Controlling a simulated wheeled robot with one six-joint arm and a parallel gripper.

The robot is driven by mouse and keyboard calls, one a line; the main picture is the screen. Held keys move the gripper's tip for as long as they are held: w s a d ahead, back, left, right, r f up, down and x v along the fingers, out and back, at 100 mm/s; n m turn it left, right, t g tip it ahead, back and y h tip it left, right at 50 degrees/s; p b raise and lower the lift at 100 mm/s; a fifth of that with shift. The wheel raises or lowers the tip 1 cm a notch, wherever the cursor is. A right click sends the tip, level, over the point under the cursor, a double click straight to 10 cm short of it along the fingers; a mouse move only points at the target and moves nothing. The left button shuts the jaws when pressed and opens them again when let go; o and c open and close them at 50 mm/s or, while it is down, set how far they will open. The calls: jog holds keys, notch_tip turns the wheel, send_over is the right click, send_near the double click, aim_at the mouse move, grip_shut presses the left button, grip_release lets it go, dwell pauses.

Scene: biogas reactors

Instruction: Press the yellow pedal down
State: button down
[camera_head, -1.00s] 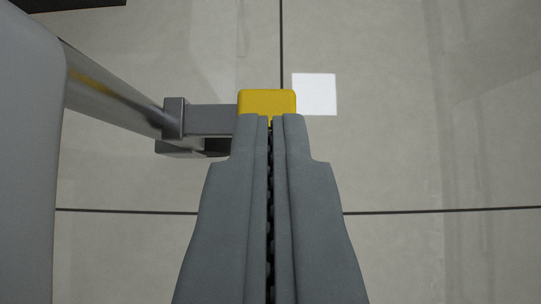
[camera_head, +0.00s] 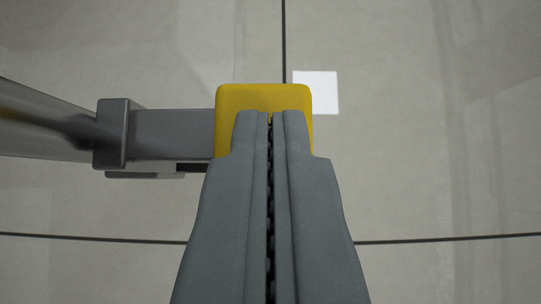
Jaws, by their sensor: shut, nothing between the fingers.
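The yellow pedal (camera_head: 262,97) is a rounded block in the middle of the view. A grey arm (camera_head: 170,133) joins it from the left. My gripper (camera_head: 270,115) is shut and empty, with its fingertips over the pedal from above. The fingers hide the pedal's lower middle part. I cannot tell whether the fingertips touch it or hover just above it.
A metal pipe (camera_head: 45,125) with a square collar (camera_head: 112,134) runs in from the left edge. A white square (camera_head: 316,92) lies on the tiled floor (camera_head: 430,150) beyond the pedal. The floor to the right is clear.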

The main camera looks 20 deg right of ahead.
jog(key=shift+s+d+f, duration=0.1)
jog(key=shift+d+f, duration=0.05)
jog(key=shift+f, duration=0.15)
jog(key=shift+d+f, duration=0.25)
jog(key=shift+f, duration=0.4)
jog(key=shift+s+d+f, duration=0.1)
jog(key=shift+d+f, duration=0.05)
jog(key=shift+f, duration=0.85)
jog(key=shift+f, duration=0.1)
jog(key=shift+d, duration=0.1)
jog(key=shift+d+r, duration=0.15)
jog(key=shift+r, duration=0.25)
jog(key=s+d+r, duration=0.2)
jog(key=s+r, duration=0.6)
jog(key=r, duration=0.1)
jog(key=shift+s+d, duration=0.15)
jog(key=shift+r, duration=0.1)
